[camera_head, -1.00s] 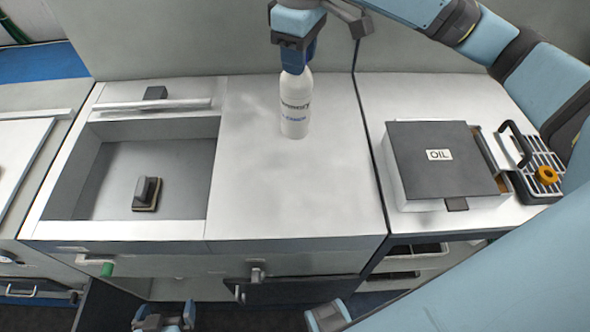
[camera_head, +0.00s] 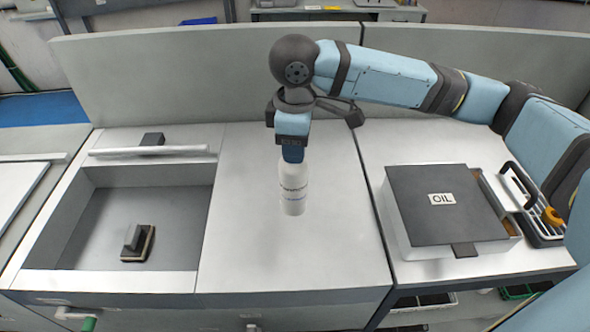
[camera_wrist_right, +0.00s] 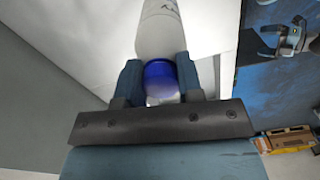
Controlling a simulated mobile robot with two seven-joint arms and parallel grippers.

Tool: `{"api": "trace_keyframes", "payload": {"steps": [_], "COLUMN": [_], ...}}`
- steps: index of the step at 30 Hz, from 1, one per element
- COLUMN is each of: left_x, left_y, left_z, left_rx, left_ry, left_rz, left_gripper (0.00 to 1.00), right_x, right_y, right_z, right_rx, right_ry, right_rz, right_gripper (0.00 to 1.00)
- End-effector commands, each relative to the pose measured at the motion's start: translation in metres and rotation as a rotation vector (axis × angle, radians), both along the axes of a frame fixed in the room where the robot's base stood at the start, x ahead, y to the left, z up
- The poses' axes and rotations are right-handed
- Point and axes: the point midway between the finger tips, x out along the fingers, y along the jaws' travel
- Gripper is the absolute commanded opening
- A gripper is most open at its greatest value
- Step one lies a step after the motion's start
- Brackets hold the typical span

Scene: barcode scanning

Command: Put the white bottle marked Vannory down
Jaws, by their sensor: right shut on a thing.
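The white bottle (camera_head: 293,188) marked with dark lettering is upright at the middle counter in the head view. My right gripper (camera_head: 292,155) is above it and shut on its top. In the right wrist view the gripper fingers (camera_wrist_right: 160,82) stand on both sides of the bottle's blue cap (camera_wrist_right: 160,78), and the white bottle body (camera_wrist_right: 160,30) extends beyond. I cannot tell whether the bottle's base touches the counter (camera_head: 250,250). My left gripper is not in view in the head view now.
A box labelled OIL (camera_head: 440,215) and a wire basket (camera_head: 530,205) stand on the right. A low back panel (camera_head: 200,85) runs behind. The counter around the bottle is clear.

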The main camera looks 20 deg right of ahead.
Motion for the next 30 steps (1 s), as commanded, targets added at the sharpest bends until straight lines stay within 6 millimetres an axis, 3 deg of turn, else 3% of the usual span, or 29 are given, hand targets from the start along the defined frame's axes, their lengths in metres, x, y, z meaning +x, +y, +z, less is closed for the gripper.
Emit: {"api": "trace_keyframes", "payload": {"steps": [8,15,27,28,30], "left_x": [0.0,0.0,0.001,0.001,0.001], "left_y": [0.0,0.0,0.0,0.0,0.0], "left_z": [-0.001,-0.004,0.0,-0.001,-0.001], "left_rx": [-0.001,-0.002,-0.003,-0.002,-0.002], "left_ry": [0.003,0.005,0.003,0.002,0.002], "left_rz": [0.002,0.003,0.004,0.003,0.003], "left_gripper": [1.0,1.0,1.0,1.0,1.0], "right_x": [0.0,0.0,0.0,0.0,0.0], "right_y": [0.0,0.0,0.0,0.0,0.0], "right_z": [-0.025,-0.059,-0.064,-0.065,-0.065], "right_rx": [0.001,0.0,0.0,0.0,0.0], "right_ry": [-0.001,0.001,-0.001,-0.001,-0.001], "right_rz": [-0.001,-0.001,-0.001,-0.001,-0.001], "right_gripper": [0.0,0.0,0.0,0.41,0.57]}}
